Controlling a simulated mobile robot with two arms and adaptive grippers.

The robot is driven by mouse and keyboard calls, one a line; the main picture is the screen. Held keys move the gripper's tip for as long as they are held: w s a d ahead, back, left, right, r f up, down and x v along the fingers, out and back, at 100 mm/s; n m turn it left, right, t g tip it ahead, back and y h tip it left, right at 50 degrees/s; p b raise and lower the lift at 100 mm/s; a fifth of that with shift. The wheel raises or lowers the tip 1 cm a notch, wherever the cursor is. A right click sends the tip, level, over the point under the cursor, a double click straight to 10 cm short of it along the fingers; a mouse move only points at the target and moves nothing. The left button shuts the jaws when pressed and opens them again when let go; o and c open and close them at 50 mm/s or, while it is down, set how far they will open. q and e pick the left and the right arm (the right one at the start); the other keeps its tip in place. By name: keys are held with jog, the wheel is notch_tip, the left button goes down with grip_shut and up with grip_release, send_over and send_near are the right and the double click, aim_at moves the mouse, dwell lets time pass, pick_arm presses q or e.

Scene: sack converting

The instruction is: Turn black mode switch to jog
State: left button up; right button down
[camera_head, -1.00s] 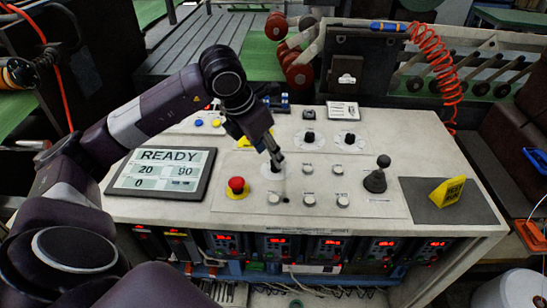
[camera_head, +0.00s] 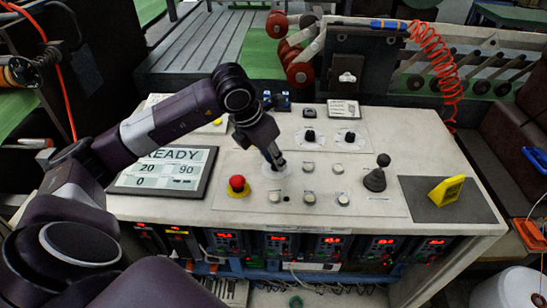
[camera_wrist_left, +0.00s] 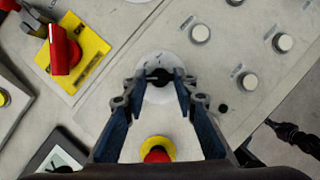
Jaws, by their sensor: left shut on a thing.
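The black mode switch (camera_wrist_left: 158,76) sits on a round white dial (camera_wrist_left: 153,93) in the left wrist view. My left gripper (camera_wrist_left: 158,74) has its two fingers on either side of the switch and is shut on it. In the head view my left gripper (camera_head: 276,165) points down at the white dial (camera_head: 267,173) on the control panel, and its fingers mostly hide the switch. The dial's markings are too small to read. My right gripper is in neither view.
A red emergency button (camera_head: 237,184) on a yellow base is close left of the dial. White push buttons (camera_head: 309,168) stand to the right, with a black joystick (camera_head: 375,178) beyond. A screen (camera_head: 160,172) lies left. A red switch (camera_wrist_left: 62,52) on a yellow plate is nearby.

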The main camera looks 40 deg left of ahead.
pick_arm(q)
jog(key=shift+a+f+m+h+b, duration=0.15)
jog(key=shift+m+h+b, duration=0.15)
jog(key=shift+m+b, duration=0.4)
jog(key=shift+w+m+h+b, duration=0.15)
jog(key=shift+m+h+b, duration=0.25)
jog(key=shift+m+b, duration=0.5)
jog(key=m, duration=0.2)
jog(key=shift+a+m+g+h, duration=0.1)
jog(key=shift+m+g+h, duration=0.3)
jog(key=shift+w+r+m+g+h, duration=0.1)
jog(key=shift+m+g+h, duration=0.1)
jog(key=shift+m, duration=0.5)
jog(key=shift+r+m+g+h, duration=0.1)
jog(key=shift+m+g, duration=0.1)
jog(key=shift+m, duration=0.5)
jog(key=shift+a, duration=0.1)
jog(key=o, duration=1.2)
jog(key=shift+c, duration=0.2)
